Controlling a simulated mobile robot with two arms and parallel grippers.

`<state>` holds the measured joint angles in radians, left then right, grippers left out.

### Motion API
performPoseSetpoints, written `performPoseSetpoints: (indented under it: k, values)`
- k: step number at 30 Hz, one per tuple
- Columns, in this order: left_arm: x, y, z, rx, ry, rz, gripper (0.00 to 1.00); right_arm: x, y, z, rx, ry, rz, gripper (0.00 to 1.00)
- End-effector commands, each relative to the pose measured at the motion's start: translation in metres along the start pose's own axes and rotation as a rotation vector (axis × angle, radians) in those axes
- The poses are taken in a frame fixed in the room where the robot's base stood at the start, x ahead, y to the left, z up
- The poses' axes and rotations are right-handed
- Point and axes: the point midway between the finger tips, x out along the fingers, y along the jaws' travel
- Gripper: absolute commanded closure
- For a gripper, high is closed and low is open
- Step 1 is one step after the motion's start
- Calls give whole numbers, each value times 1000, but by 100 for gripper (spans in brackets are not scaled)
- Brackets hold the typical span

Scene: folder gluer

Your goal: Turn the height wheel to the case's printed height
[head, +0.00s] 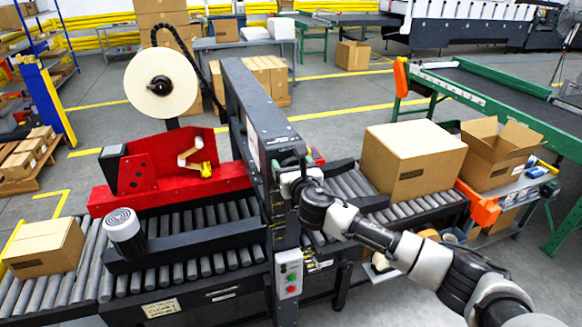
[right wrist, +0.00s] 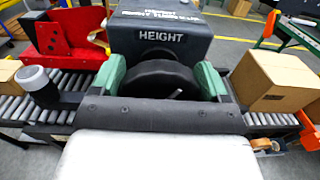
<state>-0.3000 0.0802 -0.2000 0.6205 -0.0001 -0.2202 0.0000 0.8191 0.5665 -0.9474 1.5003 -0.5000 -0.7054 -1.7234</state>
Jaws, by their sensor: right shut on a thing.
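The height wheel (right wrist: 158,78) is a black round knob with a short white mark, in front of a dark housing labelled HEIGHT (right wrist: 161,37) in the right wrist view. The green fingers of my right gripper (right wrist: 166,82) are on both sides of the wheel, shut on it. In the head view, my right gripper (head: 288,180) is at the dark upright column of the machine (head: 262,110), and the wheel is hidden there. The closed cardboard case (head: 400,165) sits on the rollers right of the column; its small print is unreadable. My left gripper is not in view.
An open carton (head: 495,165) stands on a side table at the right. Another closed box (head: 45,250) lies on the left rollers. A control box with buttons (head: 289,275) hangs below my right gripper. A red tape unit (head: 170,175) is left of the column.

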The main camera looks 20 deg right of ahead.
Motion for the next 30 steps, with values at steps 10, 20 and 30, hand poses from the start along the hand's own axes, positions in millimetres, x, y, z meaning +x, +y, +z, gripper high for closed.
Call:
performPoseSetpoints:
  k: [10,20,30]
  values:
    - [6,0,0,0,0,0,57,0,-2,-2,334,10,4,48]
    - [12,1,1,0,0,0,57,0,-3,-2,648,18,9,48]
    - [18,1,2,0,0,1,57,0,-4,-4,971,28,14,48]
